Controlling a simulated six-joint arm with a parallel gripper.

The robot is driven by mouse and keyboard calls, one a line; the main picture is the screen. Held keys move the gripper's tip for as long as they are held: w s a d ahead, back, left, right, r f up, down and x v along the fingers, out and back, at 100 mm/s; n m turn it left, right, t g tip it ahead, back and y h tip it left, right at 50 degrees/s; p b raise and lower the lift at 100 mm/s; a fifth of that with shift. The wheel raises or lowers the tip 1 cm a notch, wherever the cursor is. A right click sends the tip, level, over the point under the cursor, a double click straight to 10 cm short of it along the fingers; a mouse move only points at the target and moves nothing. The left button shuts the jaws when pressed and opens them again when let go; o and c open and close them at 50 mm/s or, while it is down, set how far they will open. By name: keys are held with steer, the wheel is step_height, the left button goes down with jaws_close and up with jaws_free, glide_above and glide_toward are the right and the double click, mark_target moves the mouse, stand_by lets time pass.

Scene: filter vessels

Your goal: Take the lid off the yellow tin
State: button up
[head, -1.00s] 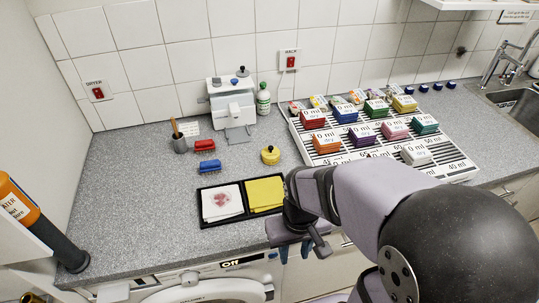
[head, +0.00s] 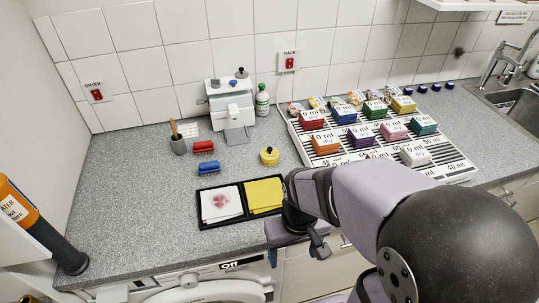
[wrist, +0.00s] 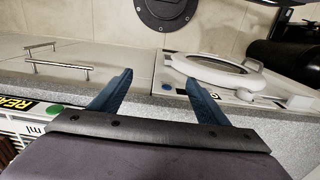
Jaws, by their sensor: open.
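The yellow tin (head: 269,156) stands on the grey counter behind the black tray, with its lid on and a small dark knob on top. My gripper (wrist: 160,78) is open and empty, its two blue fingers spread apart in the wrist view. In the head view my gripper (head: 274,258) hangs at the counter's front edge, in front of the tray and well short of the tin. The arm hides part of it. The tin does not show in the wrist view, which faces cupboard fronts and the washing machine.
A black tray (head: 204,220) with a stained white cloth (head: 221,203) and a yellow cloth (head: 264,195) lies between gripper and tin. A white rack (head: 455,171) with coloured blocks stands right.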

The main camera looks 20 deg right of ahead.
mark_target(271, 150)
steer(key=shift+w, duration=0.1)
steer(key=w+r+m, duration=0.1)
steer(key=w+m, duration=0.4)
steer(key=w+r+m+t, duration=0.1)
steer(key=w+m, duration=0.4)
steer(key=w+d+r+m+t+y, duration=0.1)
steer(key=w+m, duration=0.4)
steer(key=w, duration=0.1)
steer(key=shift+r+b, duration=0.3)
steer(key=shift+r, duration=0.05)
steer(key=w+d+r+m+t, duration=0.1)
steer(key=w+d+r+m, duration=0.1)
steer(key=w+m, duration=0.6)
steer(key=w+d+r+m+t, duration=0.1)
steer(key=w+d+r+m, duration=0.1)
steer(key=w+m, duration=0.65)
steer(key=shift+y, duration=0.4)
steer(key=shift+p+x, duration=0.95)
steer(key=shift+x, duration=2.75)
steer(key=shift+s+d, duration=0.1)
steer(key=shift+s, duration=0.05)
steer(key=c, duration=1.1)
